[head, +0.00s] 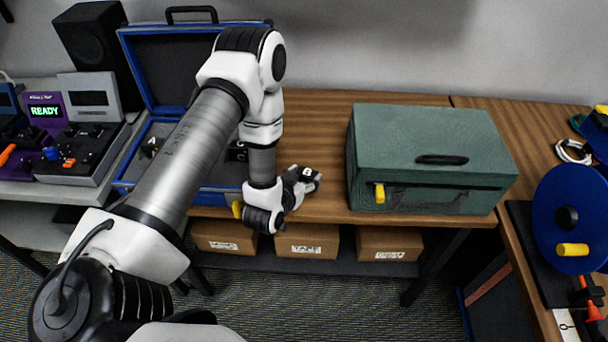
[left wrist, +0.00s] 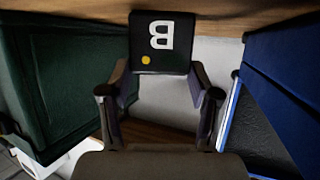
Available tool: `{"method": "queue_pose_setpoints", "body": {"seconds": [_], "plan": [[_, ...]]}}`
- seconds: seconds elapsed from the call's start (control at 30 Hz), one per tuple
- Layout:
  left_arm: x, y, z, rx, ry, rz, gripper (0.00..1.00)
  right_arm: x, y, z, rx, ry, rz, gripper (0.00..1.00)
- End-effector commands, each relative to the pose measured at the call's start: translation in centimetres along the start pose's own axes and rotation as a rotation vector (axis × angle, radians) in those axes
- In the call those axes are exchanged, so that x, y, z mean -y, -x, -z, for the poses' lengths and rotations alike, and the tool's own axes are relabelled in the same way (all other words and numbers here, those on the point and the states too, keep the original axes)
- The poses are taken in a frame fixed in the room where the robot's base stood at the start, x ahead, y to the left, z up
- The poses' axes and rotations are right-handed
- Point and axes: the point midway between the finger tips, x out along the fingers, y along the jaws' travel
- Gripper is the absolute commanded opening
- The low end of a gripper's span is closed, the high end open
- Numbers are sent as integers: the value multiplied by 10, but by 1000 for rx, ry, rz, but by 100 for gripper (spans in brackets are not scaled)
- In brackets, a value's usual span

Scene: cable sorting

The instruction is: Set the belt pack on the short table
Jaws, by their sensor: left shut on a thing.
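A black belt pack with a white letter B and a yellow dot (left wrist: 146,60) is between the fingers of my left gripper (left wrist: 160,100). In the head view my left gripper (head: 303,181) is shut on it, at the front of the middle wooden table (head: 325,128), between the blue case and the green box. The fingers cover much of the pack there, and I cannot tell whether it touches the table top. Another wooden table (head: 528,130) adjoins on the right. I cannot tell which is the short table. My right gripper is not in view.
An open blue case (head: 145,80) with black items inside stands left of the gripper. A closed green box (head: 430,132) stands to its right. A blue reel (head: 567,205) is on the right table. Cardboard boxes (head: 307,241) sit on the shelf below.

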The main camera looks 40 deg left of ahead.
Motion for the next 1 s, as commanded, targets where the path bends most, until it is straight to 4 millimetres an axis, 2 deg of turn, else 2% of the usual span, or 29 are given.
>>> {"method": "queue_pose_setpoints", "body": {"seconds": [0.07,0.1,0.13,0.17,0.57,0.67,0.87,0.97,1.0], "plan": [[0,-1,-4,0,0,0,21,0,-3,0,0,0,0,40],[0,-1,-2,0,0,0,72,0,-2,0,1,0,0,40],[0,-1,-2,0,0,0,83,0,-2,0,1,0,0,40],[0,-1,-2,0,0,0,87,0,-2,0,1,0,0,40],[0,4,0,1,1,1,87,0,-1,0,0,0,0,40],[0,19,-3,4,1,2,87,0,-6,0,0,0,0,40],[0,72,-4,5,4,1,87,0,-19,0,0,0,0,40],[0,100,-2,6,3,1,87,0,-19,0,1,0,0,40],[0,108,7,6,-1,0,87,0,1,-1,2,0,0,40]]}}
